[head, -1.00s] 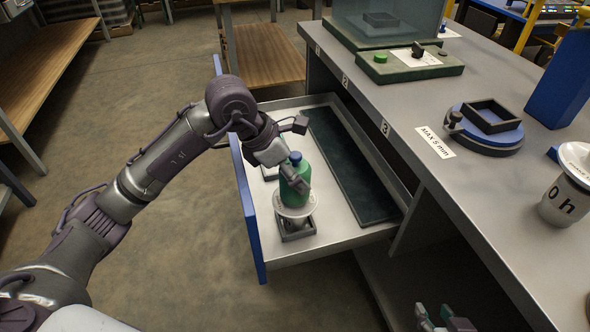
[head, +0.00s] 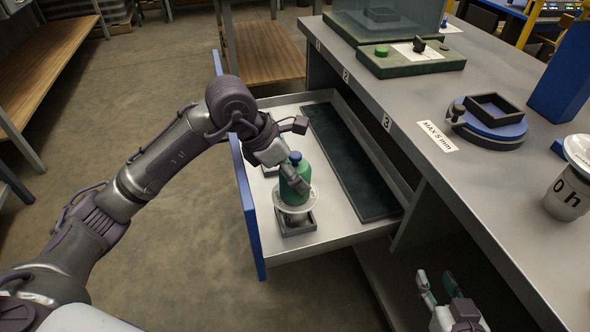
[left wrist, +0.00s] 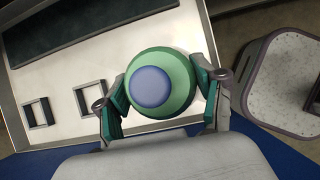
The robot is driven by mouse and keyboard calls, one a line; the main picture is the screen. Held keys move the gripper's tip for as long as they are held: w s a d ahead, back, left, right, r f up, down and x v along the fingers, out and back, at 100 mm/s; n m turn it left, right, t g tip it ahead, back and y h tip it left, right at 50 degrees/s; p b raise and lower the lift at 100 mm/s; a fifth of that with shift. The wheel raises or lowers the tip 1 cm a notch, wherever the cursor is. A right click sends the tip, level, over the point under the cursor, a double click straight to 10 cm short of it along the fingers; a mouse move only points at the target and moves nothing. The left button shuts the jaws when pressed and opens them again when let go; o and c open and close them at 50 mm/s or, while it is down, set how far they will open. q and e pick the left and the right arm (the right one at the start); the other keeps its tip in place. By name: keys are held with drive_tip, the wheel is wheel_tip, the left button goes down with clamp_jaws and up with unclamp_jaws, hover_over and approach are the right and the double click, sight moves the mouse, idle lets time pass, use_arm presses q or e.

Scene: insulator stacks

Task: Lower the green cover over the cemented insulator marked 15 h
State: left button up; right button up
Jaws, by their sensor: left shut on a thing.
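My left gripper (head: 292,176) is shut on the green cover (head: 295,190), a rounded upright piece with a blue knob on top. Any marking on this insulator is not readable. It stands in a square holder (head: 299,228). In the left wrist view the cover (left wrist: 180,70) sits between both fingers, seen from above, and hides what is under it. My right gripper (head: 437,282) is open and empty at the bottom right.
The pulled-out drawer has a blue front (head: 250,215) and a dark long mat (head: 350,165). Empty square holders (left wrist: 90,97) show in the left wrist view. On the bench stand an insulator marked 0 h (head: 567,190), a blue round stand (head: 490,132) and a green-based device (head: 412,62).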

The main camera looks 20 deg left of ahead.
use_arm(q)
drive_tip(key=o, duration=1.2)
